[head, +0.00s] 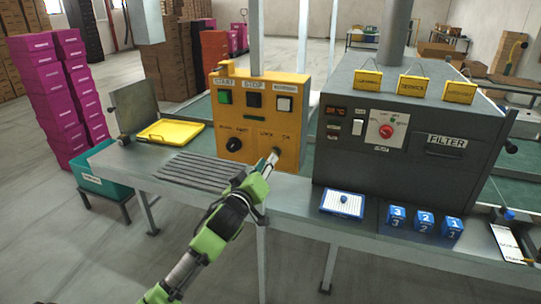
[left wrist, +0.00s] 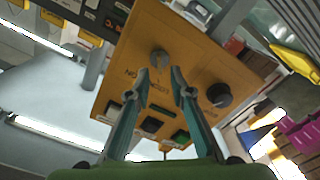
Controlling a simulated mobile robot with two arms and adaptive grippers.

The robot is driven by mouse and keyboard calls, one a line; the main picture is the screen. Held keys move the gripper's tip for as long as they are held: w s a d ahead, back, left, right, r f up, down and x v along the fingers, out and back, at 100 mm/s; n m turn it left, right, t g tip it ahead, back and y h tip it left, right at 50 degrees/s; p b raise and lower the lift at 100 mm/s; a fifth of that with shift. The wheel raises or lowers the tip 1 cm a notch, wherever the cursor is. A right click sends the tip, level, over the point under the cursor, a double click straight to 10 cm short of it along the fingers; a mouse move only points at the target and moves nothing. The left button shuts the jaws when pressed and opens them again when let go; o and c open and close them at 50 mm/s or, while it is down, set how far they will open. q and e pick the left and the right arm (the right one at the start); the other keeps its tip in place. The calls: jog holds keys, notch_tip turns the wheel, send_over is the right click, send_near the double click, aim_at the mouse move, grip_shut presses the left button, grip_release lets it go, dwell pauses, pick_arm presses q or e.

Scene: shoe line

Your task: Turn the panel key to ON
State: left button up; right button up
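The yellow control panel (head: 260,125) stands on the grey bench, with a black rotary knob (head: 233,144) at its lower left. My left gripper (head: 272,160) is at the panel's lower right, by the LOCK and ON labels, and hides most of the key switch in the head view. In the left wrist view the panel (left wrist: 190,45) appears upside down. The fingers are apart with nothing visibly clamped; contact cannot be told. My right gripper is not in view.
A grey machine box (head: 405,125) with a red dial stands right of the panel. A yellow tray (head: 170,132) and a slatted grey plate (head: 200,172) lie left. Blue numbered blocks (head: 424,221) and a white pad (head: 342,204) sit along the front edge.

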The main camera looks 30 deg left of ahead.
pick_arm(q)
jog(key=x, duration=0.3)
jog(key=shift+w, duration=0.35)
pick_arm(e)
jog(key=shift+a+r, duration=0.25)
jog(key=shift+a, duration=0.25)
pick_arm(q)
jog(key=shift+c, duration=0.4)
grip_shut()
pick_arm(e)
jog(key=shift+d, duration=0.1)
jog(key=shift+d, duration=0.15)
